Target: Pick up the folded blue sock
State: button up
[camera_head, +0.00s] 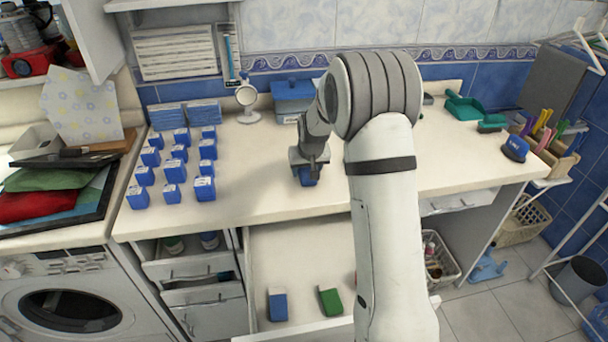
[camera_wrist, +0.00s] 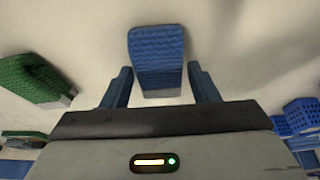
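A folded blue sock (camera_head: 278,304) lies on the pale surface of the open, low drawer below the counter. In the wrist view the blue sock (camera_wrist: 157,58) has a ribbed top and a darker near end, and shows between and beyond my two blue fingers. My gripper (camera_wrist: 161,88) is open, with a finger to each side of the sock in the picture and nothing held. In the head view my gripper (camera_head: 308,176) points down, higher in the picture than the sock. A folded green item (camera_head: 330,301) lies to the right of the sock; it is at left in the wrist view (camera_wrist: 32,78).
The white counter (camera_head: 260,190) bears several small blue boxes (camera_head: 172,170) at left and a blue container (camera_head: 293,92) at the back. A green dustpan (camera_head: 466,106) and blue brush (camera_head: 515,148) are at right. A washing machine (camera_head: 70,305) stands at lower left.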

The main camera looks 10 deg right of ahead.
jog(key=c, duration=0.7)
jog(key=shift+r, duration=0.1)
jog(key=shift+c, duration=0.2)
